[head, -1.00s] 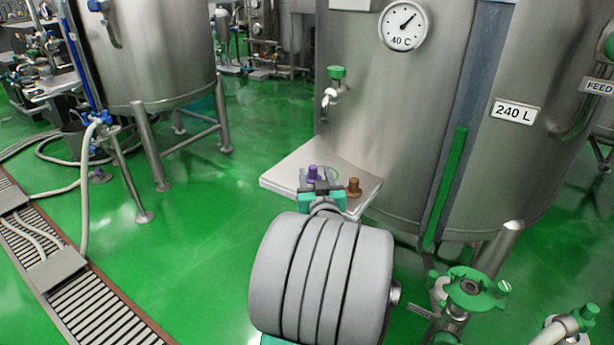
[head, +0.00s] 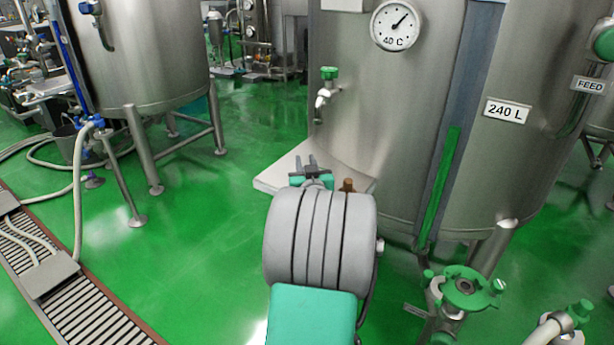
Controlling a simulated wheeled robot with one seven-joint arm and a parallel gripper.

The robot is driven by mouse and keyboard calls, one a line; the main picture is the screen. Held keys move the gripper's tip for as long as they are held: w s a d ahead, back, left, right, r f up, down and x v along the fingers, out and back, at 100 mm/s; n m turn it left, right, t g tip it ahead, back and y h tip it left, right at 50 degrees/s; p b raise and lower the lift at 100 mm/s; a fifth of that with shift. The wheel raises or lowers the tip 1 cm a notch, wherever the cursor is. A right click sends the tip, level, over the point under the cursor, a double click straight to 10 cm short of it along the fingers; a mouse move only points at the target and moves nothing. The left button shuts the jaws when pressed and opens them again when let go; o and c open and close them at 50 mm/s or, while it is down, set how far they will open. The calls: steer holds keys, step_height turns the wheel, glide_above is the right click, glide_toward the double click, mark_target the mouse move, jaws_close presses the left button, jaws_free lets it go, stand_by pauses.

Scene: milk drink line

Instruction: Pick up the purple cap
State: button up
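My gripper (head: 307,163) is over the small white shelf (head: 270,182) on the front of the large steel tank. Its two dark fingers point away from me and stand apart, with a gap between them. The purple cap does not show now; the gripper and its teal mount cover the part of the shelf where it stood. I cannot tell whether the cap is between the fingers or below them.
A brown cap (head: 347,185) stands on the shelf just right of my gripper. The steel tank (head: 390,120) rises right behind the shelf, with a green-handled tap (head: 328,82) above it. Green floor is open to the left.

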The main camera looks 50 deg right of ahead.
jaws_close()
steer(key=shift+r, duration=0.1)
